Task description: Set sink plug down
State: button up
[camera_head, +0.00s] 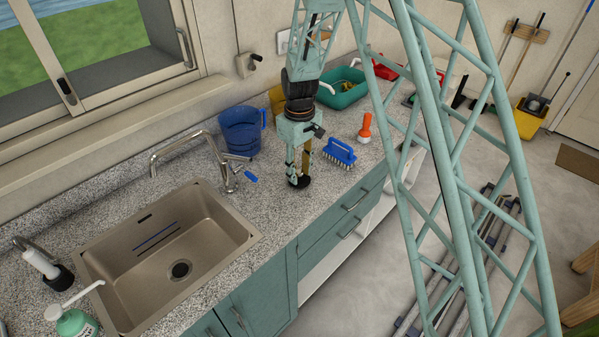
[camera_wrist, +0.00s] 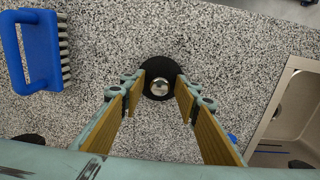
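The sink plug is a black disc with a shiny metal knob. In the wrist view the plug (camera_wrist: 159,66) lies on the speckled counter (camera_wrist: 225,50), straight ahead of my fingertips. In the head view the plug (camera_head: 301,182) shows as a dark disc under my gripper (camera_head: 298,172), on the counter to the right of the sink (camera_head: 200,230). My gripper points down. In the wrist view its fingers (camera_wrist: 159,86) stand apart, one on each side of the knob, with a gap on both sides. Whether the disc's underside lies fully flat is hidden.
A blue jug (camera_head: 241,131) stands behind left, near the faucet (camera_head: 215,160). A teal tub (camera_head: 343,87) stands farther back.

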aim_at(300, 172)
jog(key=shift+r, duration=0.1)
notch_tip(300, 172, up, 12)
dwell(0.9)
jog(key=shift+r, duration=0.1)
dwell(0.7)
